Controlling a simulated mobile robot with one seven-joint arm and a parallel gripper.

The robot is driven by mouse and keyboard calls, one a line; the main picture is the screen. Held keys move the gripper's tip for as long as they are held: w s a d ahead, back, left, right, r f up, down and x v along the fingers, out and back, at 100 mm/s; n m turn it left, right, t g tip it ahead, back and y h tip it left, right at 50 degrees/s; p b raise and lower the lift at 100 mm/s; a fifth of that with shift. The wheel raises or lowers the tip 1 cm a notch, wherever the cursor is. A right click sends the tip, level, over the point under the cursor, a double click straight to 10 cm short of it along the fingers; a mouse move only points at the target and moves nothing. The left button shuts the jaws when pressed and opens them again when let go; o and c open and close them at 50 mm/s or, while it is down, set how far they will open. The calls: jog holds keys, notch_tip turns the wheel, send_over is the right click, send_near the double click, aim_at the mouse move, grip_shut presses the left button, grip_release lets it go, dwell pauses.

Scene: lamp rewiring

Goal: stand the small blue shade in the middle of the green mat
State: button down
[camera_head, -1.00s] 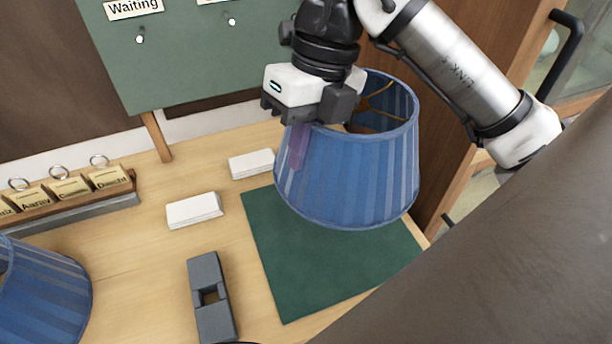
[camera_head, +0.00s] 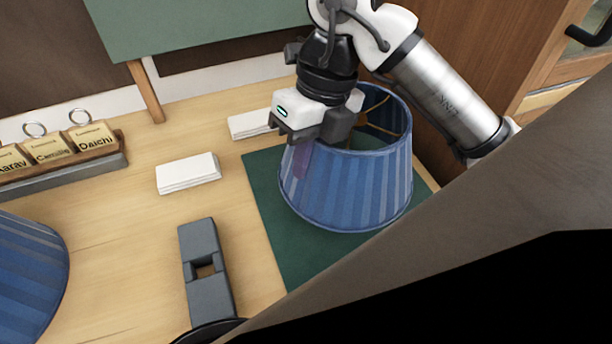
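A blue pleated shade (camera_head: 355,190) is upright over the green mat (camera_head: 275,225), its narrower open end up. It covers much of the mat's upper right part; I cannot tell whether its lower rim touches the mat. My gripper (camera_head: 312,140) is at the shade's upper left rim, with the rim between its fingers, and looks shut on it. A purple translucent patch shows on the shade just below the fingers. Another blue shade (camera_head: 25,275) stands at the left edge, partly cut off. The mat's lower right is hidden by a brown surface close to the camera.
A grey block with a notch (camera_head: 205,275) lies left of the mat. White card stacks (camera_head: 188,173) (camera_head: 250,124) lie behind it. A rack of name tags (camera_head: 65,150) is at the back left. A green board (camera_head: 190,25) stands at the back. Bare wood lies between the left shade and the block.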

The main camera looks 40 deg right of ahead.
jog(key=shift+d+b+x, duration=0.2)
jog(key=shift+b+x, duration=0.2)
jog(key=shift+x, duration=0.35)
jog(key=shift+d+b+x, duration=0.15)
jog(key=shift+b+x, duration=0.2)
jog(key=shift+x, duration=0.4)
jog(key=shift+d+b+x, duration=0.2)
jog(key=shift+b+x, duration=0.2)
jog(key=shift+x, duration=0.35)
jog(key=shift+f, duration=0.1)
jog(key=shift+f+b, duration=0.25)
jog(key=shift+b, duration=0.05)
jog(key=c, duration=1.7)
grip_release()
jog(key=shift+r, duration=0.1)
jog(key=shift+r+p, duration=0.25)
jog(key=shift+p, duration=0.15)
jog(key=v, duration=1.2)
jog(key=shift+f, duration=0.1)
